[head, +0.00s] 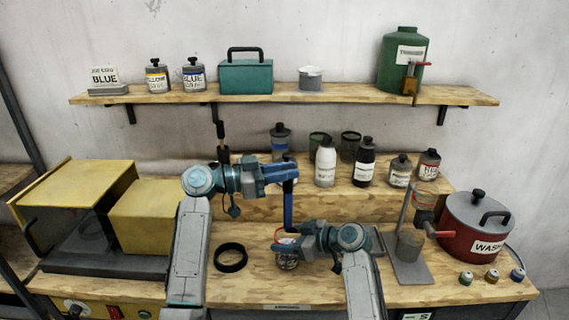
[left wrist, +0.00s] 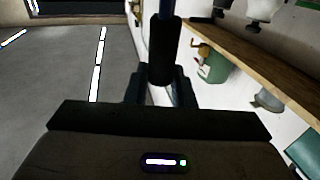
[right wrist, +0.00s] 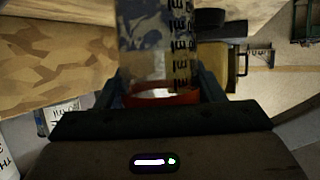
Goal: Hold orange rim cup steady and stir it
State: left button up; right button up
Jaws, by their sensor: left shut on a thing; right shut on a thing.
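The orange rim cup (head: 287,262) is a clear beaker with an orange band near the front middle of the bench. In the right wrist view its clear wall (right wrist: 150,45) carries black marks. My right gripper (head: 301,244) is shut on it from the right side. My left gripper (head: 287,172) is above the cup, shut on an upright stirring rod. The rod's blue shaft (head: 288,207) reaches down to the cup's mouth; how deep its tip sits is hidden. The rod's black grip (left wrist: 164,52) lies between the left fingers in the left wrist view.
A black ring (head: 230,257) lies left of the cup. A metal stand (head: 408,265) and red WASH pot (head: 470,235) are on the right. Several bottles (head: 325,165) line the raised step behind. A yellow box (head: 150,215) stands left. The shelf (head: 290,95) is above.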

aim_at(284, 213)
pick_arm(q)
jog(key=shift+f, duration=6.05)
jog(key=shift+s, duration=0.2)
